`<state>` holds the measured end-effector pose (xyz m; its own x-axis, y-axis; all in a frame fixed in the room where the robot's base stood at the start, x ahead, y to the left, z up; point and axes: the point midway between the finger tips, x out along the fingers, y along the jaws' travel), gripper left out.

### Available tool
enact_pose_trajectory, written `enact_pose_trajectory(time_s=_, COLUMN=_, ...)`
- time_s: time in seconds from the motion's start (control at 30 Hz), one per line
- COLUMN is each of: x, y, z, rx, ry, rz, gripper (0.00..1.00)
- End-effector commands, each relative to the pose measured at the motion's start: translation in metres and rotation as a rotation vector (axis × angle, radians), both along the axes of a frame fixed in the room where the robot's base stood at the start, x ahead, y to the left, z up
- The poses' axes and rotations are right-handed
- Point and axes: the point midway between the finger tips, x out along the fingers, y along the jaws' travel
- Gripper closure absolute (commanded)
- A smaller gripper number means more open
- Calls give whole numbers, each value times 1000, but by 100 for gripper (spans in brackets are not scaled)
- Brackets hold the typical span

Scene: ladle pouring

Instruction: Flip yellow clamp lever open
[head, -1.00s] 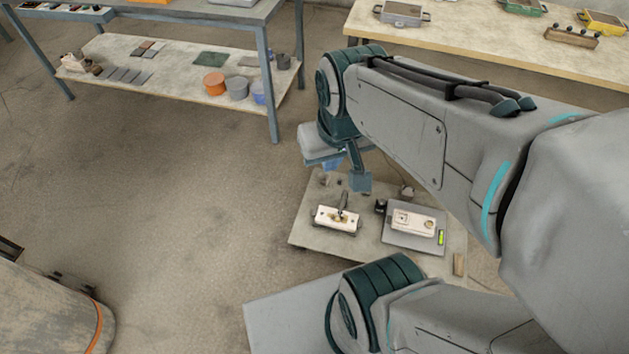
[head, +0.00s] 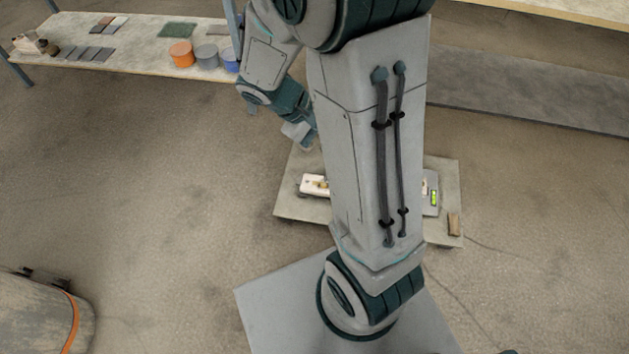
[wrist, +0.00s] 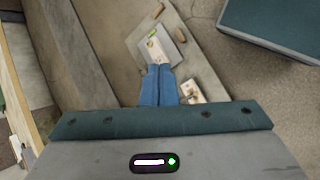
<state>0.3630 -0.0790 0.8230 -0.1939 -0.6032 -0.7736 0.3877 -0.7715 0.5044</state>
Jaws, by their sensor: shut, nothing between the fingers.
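My gripper shows in the wrist view (wrist: 160,70), with its two blue fingers together and nothing between them. In the head view my arm hides much of the work area. A cream-white fixture (head: 314,184) sits on the low board; it shows in the wrist view (wrist: 192,91) just right of the fingers. A second cream-white unit on a grey plate shows ahead of the fingertips in the wrist view (wrist: 155,50); my arm mostly covers it in the head view. I cannot make out a yellow clamp lever; a small yellow-green strip (head: 433,198) is on the plate's right edge.
The low board (head: 290,208) stands on the floor, with a small wooden block (head: 454,224) on its right corner. A shelf (head: 130,52) with orange and grey tubs is at the back left. A rounded cart or bin (head: 35,315) is at the lower left.

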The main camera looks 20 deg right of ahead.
Motion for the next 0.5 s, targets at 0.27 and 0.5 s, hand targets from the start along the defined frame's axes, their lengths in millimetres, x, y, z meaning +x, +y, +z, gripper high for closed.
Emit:
enact_pose_trajectory(time_s=0.27, x=43, y=-20, z=-116, rx=-279, ry=177, rz=224, gripper=100)
enact_pose_trajectory(time_s=0.5, x=81, y=-25, z=-215, rx=-491, ry=279, rz=466, gripper=100)
